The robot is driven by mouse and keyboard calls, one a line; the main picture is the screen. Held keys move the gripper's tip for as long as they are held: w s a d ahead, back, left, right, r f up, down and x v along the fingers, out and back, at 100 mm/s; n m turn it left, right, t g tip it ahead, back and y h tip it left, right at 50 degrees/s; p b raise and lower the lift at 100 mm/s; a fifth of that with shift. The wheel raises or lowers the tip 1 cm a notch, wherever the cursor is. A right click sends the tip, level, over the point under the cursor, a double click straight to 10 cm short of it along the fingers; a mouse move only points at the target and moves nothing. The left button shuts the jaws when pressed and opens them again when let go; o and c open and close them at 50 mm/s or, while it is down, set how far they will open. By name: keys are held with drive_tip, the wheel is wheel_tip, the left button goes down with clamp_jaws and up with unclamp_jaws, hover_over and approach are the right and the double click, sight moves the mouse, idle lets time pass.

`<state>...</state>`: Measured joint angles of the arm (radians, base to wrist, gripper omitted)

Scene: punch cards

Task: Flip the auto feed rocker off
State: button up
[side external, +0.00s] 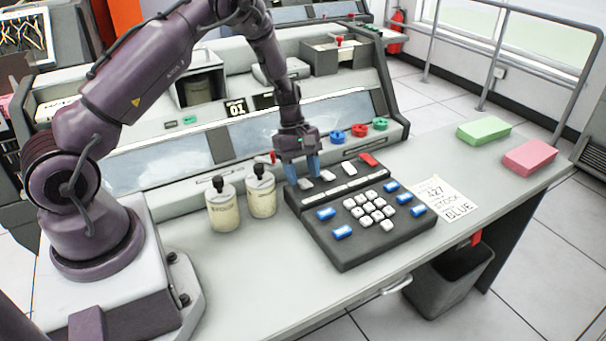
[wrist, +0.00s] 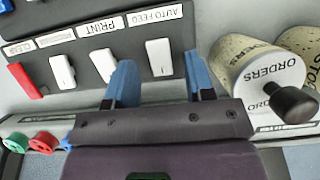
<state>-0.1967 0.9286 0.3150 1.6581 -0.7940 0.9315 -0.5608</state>
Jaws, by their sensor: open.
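The auto feed rocker (wrist: 159,57) is a white switch on the dark console, below a label reading AUTO FEED (wrist: 155,15). In the side view it shows as a small white key (side external: 306,184) at the console's back left. My gripper (wrist: 158,75) is open and empty, with blue fingers pointing down at the console. In the wrist view its fingertips appear on either side of the auto feed rocker. It also shows in the side view (side external: 303,172), just over the back left of the console. Whether the fingers touch the rocker or console I cannot tell.
The white PRINT rocker (wrist: 103,65), another white rocker (wrist: 62,70) and a red one (wrist: 24,80) stand in the same row. A paper note (side external: 444,199) lies right of the console.

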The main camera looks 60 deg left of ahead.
sight(307, 184)
drive_tip(key=shift+d+f, duration=0.15)
drive_tip(key=shift+f, duration=0.25)
drive_tip(key=shift+c, duration=0.5)
clamp_jaws()
drive_tip(key=y, duration=0.1)
drive_tip(key=d+y, duration=0.1)
drive_tip(key=shift+r+y, duration=0.1)
drive_tip(key=shift+y, duration=0.3)
drive_tip(key=shift+d+y, duration=0.1)
drive_tip(key=shift+y, duration=1)
drive_tip(key=shift+o, duration=0.5)
unclamp_jaws()
wheel_tip(307, 184, up, 13)
drive_tip(key=shift+d, duration=0.25)
